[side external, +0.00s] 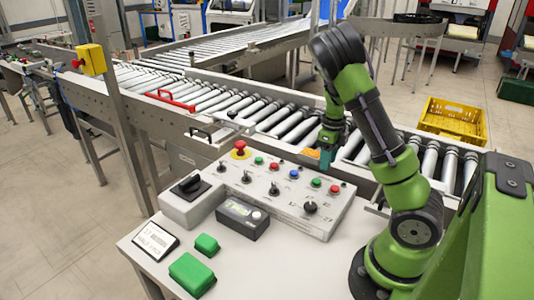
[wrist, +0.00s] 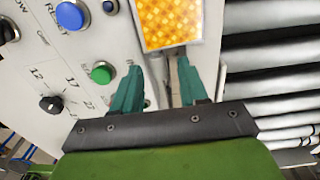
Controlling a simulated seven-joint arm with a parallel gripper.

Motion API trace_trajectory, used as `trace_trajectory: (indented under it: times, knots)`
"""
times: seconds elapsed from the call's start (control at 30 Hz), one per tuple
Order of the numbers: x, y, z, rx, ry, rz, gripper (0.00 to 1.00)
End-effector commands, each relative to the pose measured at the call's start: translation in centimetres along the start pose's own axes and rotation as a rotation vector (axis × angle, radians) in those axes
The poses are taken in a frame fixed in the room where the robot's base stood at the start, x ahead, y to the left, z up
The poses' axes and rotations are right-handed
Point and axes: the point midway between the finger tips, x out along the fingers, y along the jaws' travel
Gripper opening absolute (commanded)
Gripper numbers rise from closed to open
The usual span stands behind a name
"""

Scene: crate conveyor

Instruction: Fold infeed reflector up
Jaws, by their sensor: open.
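The infeed reflector is an orange, honeycomb-patterned plate with a pale rim (wrist: 168,24), at the top of the wrist view. In the side external view a small orange patch of it (side external: 309,154) shows at the back edge of the control panel, beside my gripper (side external: 326,158). In the wrist view my gripper (wrist: 161,66) has its two teal fingers apart, with the tips just below the reflector's near edge. A narrow grey strip shows between the fingers. I cannot tell whether the fingers touch the reflector, and its hinge is not clear.
The white control panel (side external: 290,205) with buttons and knobs lies left of my gripper. Conveyor rollers (side external: 428,160) run behind and to the right. A red handle (side external: 172,101) and a black handle (side external: 200,132) stand along the conveyor. A yellow crate (side external: 453,120) sits beyond.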

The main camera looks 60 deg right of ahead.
Motion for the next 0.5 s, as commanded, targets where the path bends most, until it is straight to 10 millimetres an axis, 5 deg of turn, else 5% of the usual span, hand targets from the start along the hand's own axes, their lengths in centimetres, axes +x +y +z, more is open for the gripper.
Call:
trace_trajectory:
  times: [0.17, 0.43, 0.5]
  knots:
    - [0.0, 0.0, 0.0, 0.0, 0.0, 0.0, 0.43]
    - [-0.02, 0.0, 0.01, 0.0, 0.0, 0.0, 0.03]
    - [-0.03, 0.0, 0.01, 0.0, 0.0, 0.0, 0.0]
